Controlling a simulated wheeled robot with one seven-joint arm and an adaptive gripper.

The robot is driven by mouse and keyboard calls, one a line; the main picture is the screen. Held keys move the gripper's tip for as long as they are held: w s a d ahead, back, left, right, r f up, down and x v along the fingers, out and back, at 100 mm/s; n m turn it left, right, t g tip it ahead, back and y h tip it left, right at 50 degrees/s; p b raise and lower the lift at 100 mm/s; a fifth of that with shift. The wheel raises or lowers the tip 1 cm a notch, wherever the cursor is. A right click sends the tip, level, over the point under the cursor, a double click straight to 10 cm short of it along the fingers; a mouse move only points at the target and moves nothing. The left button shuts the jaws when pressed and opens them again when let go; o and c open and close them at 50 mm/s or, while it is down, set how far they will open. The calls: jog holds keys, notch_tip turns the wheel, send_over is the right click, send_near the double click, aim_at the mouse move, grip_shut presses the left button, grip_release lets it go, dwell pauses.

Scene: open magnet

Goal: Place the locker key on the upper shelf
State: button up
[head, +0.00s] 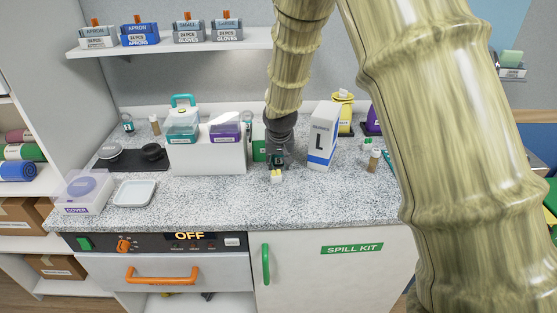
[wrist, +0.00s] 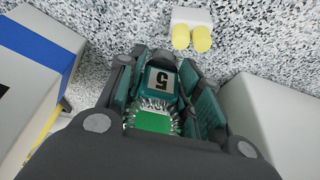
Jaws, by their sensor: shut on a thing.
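A coiled metal part and a green piece (wrist: 152,121) show below the tag in the wrist view. The gripper (wrist: 163,68) hides part of it, and I cannot tell whether it touches the counter. The upper shelf (head: 165,48) is on the back wall, at the upper left.
Boxes of aprons (head: 140,34) and gloves (head: 226,30) stand on the upper shelf, with bare stretches between them. A small white block with yellow ends (wrist: 192,30) lies close by on the counter. A tall white-and-blue box (head: 322,136) stands right of my gripper.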

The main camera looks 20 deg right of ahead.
jog(key=shift+f, duration=0.2)
jog(key=shift+f, duration=0.15)
jog(key=o, duration=0.9)
